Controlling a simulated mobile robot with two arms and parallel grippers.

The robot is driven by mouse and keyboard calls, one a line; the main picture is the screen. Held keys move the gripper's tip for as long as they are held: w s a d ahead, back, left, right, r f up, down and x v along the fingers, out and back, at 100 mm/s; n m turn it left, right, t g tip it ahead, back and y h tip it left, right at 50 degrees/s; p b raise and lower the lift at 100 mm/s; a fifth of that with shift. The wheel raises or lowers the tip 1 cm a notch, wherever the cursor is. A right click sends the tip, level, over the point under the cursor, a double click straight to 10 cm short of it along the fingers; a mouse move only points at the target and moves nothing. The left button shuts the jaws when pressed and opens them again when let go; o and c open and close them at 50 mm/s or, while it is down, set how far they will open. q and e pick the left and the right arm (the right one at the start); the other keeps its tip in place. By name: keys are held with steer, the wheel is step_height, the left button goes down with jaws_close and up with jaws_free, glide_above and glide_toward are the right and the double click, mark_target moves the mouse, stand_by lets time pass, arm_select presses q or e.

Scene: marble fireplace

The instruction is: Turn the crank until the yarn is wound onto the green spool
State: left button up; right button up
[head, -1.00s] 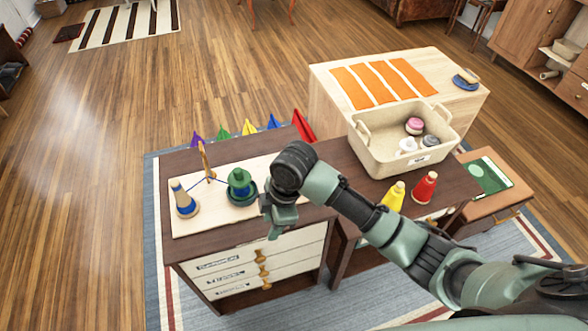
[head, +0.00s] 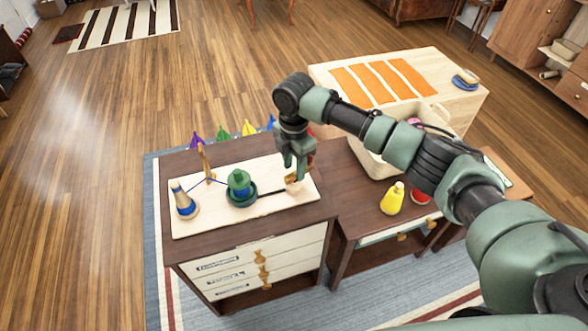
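The green spool (head: 239,181) stands upright on a white board (head: 215,222) on the dark cabinet. Some blue yarn shows around its middle. A dark crank arm (head: 272,192) runs right from the spool's base to a pale wooden knob (head: 294,187). A cone (head: 182,198) with blue yarn stands at the board's left. A blue strand runs from it by a wooden guide post (head: 205,163) toward the spool. My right gripper (head: 296,172) points down at the knob, its fingertips close above or around it. Its finger gap and contact are unclear. My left gripper is not in view.
A beige bin (head: 369,160) stands right of the cabinet, partly behind my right arm. A yellow cone (head: 392,198) stands before it on the desk. Coloured pennants (head: 223,133) line the cabinet's back edge. A wooden table (head: 440,72) with orange strips is behind.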

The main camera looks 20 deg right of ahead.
steer(key=shift+f, duration=0.95)
jaws_close()
